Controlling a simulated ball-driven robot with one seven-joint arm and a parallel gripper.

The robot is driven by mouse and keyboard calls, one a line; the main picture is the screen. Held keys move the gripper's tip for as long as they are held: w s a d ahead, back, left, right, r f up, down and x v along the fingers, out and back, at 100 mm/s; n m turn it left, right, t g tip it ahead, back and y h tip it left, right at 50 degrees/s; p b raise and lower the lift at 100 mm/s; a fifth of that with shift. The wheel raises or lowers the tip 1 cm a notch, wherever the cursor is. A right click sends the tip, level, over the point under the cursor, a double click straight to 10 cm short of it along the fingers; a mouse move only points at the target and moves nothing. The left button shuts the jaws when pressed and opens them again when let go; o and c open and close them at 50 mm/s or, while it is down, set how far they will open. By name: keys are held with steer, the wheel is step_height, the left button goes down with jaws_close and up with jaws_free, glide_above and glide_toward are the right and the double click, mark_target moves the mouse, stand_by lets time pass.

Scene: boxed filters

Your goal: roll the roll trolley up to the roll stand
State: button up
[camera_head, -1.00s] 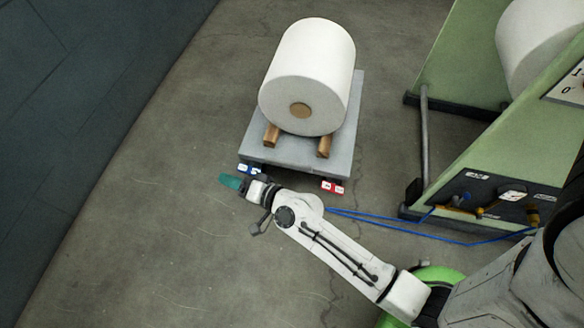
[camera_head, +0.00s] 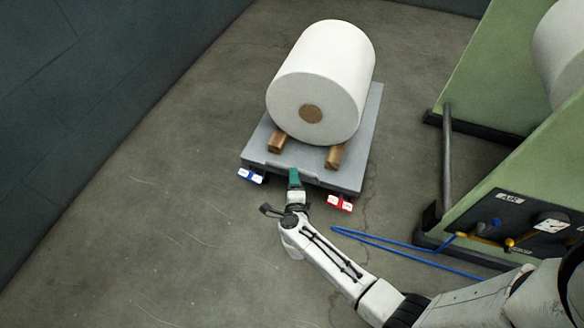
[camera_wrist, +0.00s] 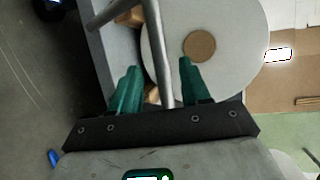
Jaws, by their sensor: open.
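The roll trolley (camera_head: 258,150) is a grey flat platform carrying a large white roll (camera_head: 318,75) with a brown core on wooden blocks. The green roll stand (camera_head: 480,75) is at the right, with a gap of floor between it and the trolley. My gripper (camera_head: 294,174) is at the trolley's near edge, between the blue and red tags. In the wrist view, my open teal fingers (camera_wrist: 158,68) lie either side of a grey bar (camera_wrist: 157,50), with the roll's end behind. Contact with the bar cannot be told.
Blue hoses (camera_head: 400,250) run across the floor to the stand's AIR panel (camera_head: 525,215). A dark wall (camera_head: 90,90) is at the left, with bare floor before it.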

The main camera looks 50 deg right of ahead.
steer(key=b+x, duration=0.2)
steer(key=x, duration=0.4)
steer(key=shift+w+d, duration=0.25)
steer(key=shift+c, duration=0.3)
jaws_close()
